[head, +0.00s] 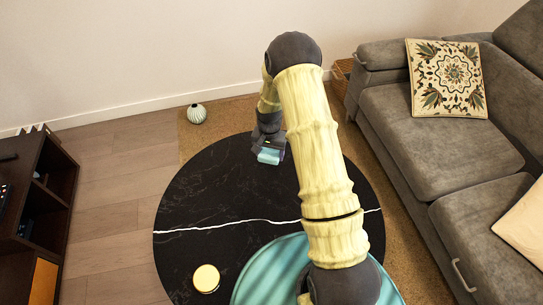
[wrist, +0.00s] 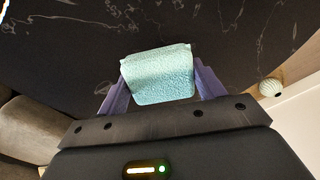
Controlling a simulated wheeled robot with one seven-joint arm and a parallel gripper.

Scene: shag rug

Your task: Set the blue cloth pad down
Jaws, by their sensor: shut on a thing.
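The blue cloth pad (wrist: 160,75) is pale blue and textured, and sits between the two purple fingers of my gripper (wrist: 160,82) in the wrist view. My gripper is shut on it. In the head view the pad (head: 268,156) shows small at the end of my arm, near the far edge of the round black table (head: 215,205). The black tabletop lies behind the pad in the wrist view. I cannot tell whether the pad touches the tabletop.
A round gold-topped object (head: 206,279) stands on the table's near left. A grey sofa (head: 420,135) is on the right and a dark cabinet (head: 45,190) on the left. A striped vase (head: 196,114) stands on the rug beyond the table.

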